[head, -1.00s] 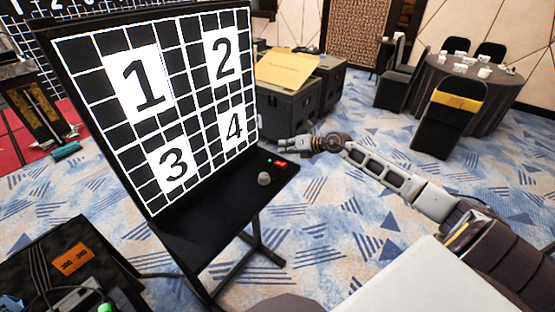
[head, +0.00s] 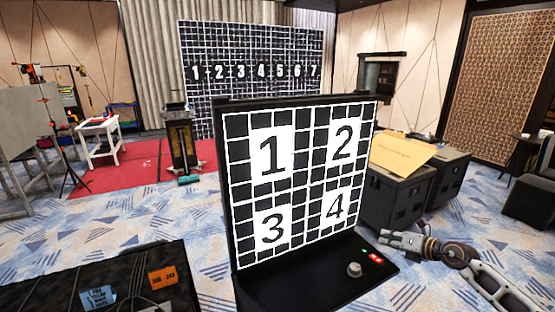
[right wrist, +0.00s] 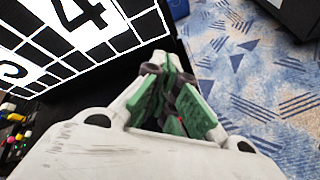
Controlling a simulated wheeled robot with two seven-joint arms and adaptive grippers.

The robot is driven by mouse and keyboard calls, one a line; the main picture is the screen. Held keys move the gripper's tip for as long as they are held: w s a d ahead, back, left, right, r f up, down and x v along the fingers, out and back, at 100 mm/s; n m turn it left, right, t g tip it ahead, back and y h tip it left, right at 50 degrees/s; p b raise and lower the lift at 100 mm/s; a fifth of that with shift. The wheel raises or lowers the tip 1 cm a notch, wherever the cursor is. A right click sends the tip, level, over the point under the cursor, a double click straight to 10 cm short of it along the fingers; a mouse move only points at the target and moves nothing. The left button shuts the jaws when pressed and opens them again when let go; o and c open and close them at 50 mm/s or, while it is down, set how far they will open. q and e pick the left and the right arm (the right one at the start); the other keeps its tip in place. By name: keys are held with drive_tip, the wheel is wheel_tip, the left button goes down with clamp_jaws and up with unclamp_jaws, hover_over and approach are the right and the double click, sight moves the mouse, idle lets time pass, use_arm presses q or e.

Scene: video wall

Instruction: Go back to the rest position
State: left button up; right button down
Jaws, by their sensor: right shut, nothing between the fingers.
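My right gripper (head: 402,240) is shut and empty in the head view, just right of the control panel of a black stand. It also shows in the right wrist view (right wrist: 170,72), with its fingers together over the patterned carpet and the panel edge. The stand's screen (head: 300,180) shows a white grid with the numbers 1 to 4. A grey knob (head: 354,269) and a small red button or light (head: 376,258) sit on the panel. My left gripper is not in view.
Black cases (head: 400,201) with a yellow folder (head: 403,155) on top stand behind my right gripper. A dark case (head: 100,285) with orange and blue labels is at the lower left. A large video wall (head: 250,75) stands at the back. Patterned carpet is open at the left.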

drive_tip(key=w+d+r+m+t+h, duration=0.2)
drive_tip(key=w+d+m+t, duration=0.15)
drive_tip(key=d+m, duration=0.5)
drive_tip(key=s+d+f+m+h, duration=0.2)
drive_tip(key=d+f+m+h, duration=0.45)
drive_tip(key=d, duration=0.65)
drive_tip(key=s+d+f+m+g+h, duration=0.1)
drive_tip(key=s+d+f+m+g, duration=0.3)
drive_tip(key=f, duration=0.7)
drive_tip(key=s+a+f+m+h, duration=0.1)
drive_tip(key=s+f+m, duration=0.2)
drive_tip(key=s+f, duration=0.55)
drive_tip(key=s+d+f+m+g, duration=0.2)
drive_tip(key=s+f+m, duration=0.15)
drive_tip(key=f, duration=0.95)
drive_tip(key=s+a+f+m+g+y, duration=0.1)
drive_tip(key=s+a+f+m+g, duration=0.15)
drive_tip(key=s+a+f, duration=0.65)
drive_tip(key=s+a+f+m+g+y, duration=0.1)
drive_tip(key=s+a+f+m+g, duration=0.15)
drive_tip(key=s+a+f, duration=0.7)
drive_tip(key=s+a+f+g+y, duration=0.1)
drive_tip(key=s+a+f, duration=0.4)
drive_tip(key=s+a, duration=0.6)
drive_tip(key=s+a+f+g+y, duration=0.2)
drive_tip(key=s+a+f, duration=0.4)
drive_tip(key=s+a, duration=0.6)
drive_tip(key=shift+s, duration=1.05)
